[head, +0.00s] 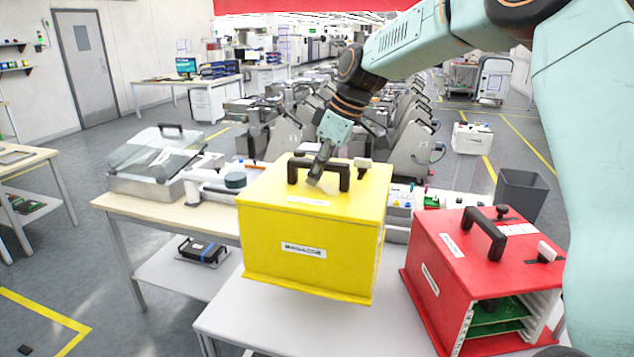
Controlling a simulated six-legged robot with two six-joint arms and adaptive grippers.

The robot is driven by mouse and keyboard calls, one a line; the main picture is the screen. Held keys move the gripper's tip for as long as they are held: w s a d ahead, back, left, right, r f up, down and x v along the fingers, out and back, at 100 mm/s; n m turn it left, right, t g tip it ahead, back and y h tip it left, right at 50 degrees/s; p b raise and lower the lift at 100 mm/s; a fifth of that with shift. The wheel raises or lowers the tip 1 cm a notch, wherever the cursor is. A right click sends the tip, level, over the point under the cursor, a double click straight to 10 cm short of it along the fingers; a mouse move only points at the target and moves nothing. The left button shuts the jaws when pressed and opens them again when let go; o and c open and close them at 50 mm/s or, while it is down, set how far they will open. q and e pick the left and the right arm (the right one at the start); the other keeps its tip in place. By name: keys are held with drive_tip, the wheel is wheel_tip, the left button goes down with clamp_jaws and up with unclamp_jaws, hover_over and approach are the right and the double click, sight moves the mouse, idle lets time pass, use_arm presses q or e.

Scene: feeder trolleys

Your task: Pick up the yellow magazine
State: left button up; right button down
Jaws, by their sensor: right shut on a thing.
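The yellow magazine (310,237) is a box with a black handle (318,172) on top and a white label on its front. It is in the middle of the head view, over the white table (290,325). My right gripper (316,180) reaches down from the upper right and is shut on the magazine's handle. The fingertips are partly hidden at the handle. The magazine looks upright, and its lower edge seems a little above the table top; the exact gap is hard to tell. My left gripper is not in view.
A red magazine (455,265) with green boards inside stands close on the right of the table. A wooden-topped table (130,203) with a clear-lidded case (155,160) is behind left. A dark bin (520,190) stands behind the red magazine. Feeder trolleys (415,140) fill the background.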

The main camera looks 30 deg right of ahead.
drive_tip(key=shift+r, duration=0.3)
drive_tip(key=shift+r, duration=0.1)
drive_tip(key=shift+w+r+p, duration=0.1)
drive_tip(key=shift+r+p, duration=0.5)
drive_tip(key=shift+p, duration=0.15)
drive_tip(key=shift+r+p, duration=1.6)
drive_tip(key=shift+r, duration=1.2)
